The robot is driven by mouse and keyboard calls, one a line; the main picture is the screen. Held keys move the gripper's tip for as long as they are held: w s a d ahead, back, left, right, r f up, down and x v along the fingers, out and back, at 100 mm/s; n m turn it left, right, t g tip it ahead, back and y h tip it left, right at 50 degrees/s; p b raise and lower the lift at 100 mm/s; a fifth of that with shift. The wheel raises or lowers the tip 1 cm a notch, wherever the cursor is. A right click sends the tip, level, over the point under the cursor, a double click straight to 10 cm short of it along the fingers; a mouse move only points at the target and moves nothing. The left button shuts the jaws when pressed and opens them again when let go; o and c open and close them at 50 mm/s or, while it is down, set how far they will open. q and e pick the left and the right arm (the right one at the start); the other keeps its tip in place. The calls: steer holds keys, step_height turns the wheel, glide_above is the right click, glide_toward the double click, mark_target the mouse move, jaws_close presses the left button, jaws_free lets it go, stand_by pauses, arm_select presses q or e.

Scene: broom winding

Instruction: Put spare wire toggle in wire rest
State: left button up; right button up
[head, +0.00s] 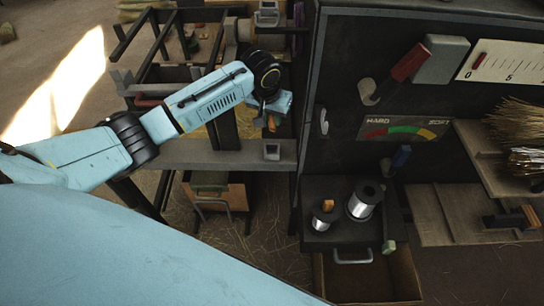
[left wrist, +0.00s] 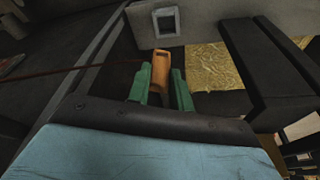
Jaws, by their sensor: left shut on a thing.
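The orange toggle (left wrist: 161,72) is between the green fingers of my left gripper (left wrist: 160,88) in the left wrist view. The gripper is shut on it, and the toggle's end sticks out past the fingertips. A thin dark line, perhaps wire, runs left from near the toggle. In the head view the toggle (head: 271,124) shows below my left gripper (head: 274,108). A small square grey holder (head: 272,151), perhaps the wire rest, sits on the wooden ledge below the gripper. It also shows ahead of the toggle in the left wrist view (left wrist: 166,20), apart from it. My right gripper is out of view.
A dark upright panel (head: 345,150) stands close right of the gripper. Dark frame bars (head: 160,45) stand behind the arm. Wire spools (head: 364,200) sit on a dark shelf; the smaller spool (head: 325,218) has an orange piece on it. Another square holder (head: 267,13) is higher up.

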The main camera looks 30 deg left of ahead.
mark_target(270, 130)
arm_select(q)
steer(key=f, duration=0.2)
steer(key=f+b, duration=0.1)
steer(key=f, duration=0.3)
steer(key=shift+w+a+f, duration=0.1)
steer(key=shift+a+f, duration=0.1)
steer(key=shift+a, duration=0.05)
steer(key=shift+f+b, duration=0.3)
steer(key=shift+f, duration=0.05)
step_height(270, 130, down, 4)
steer(key=shift+r+b, duration=0.1)
steer(key=shift+b, duration=0.45)
steer(key=shift+f, duration=0.25)
steer(key=o, duration=0.7)
steer(key=shift+o, duration=0.3)
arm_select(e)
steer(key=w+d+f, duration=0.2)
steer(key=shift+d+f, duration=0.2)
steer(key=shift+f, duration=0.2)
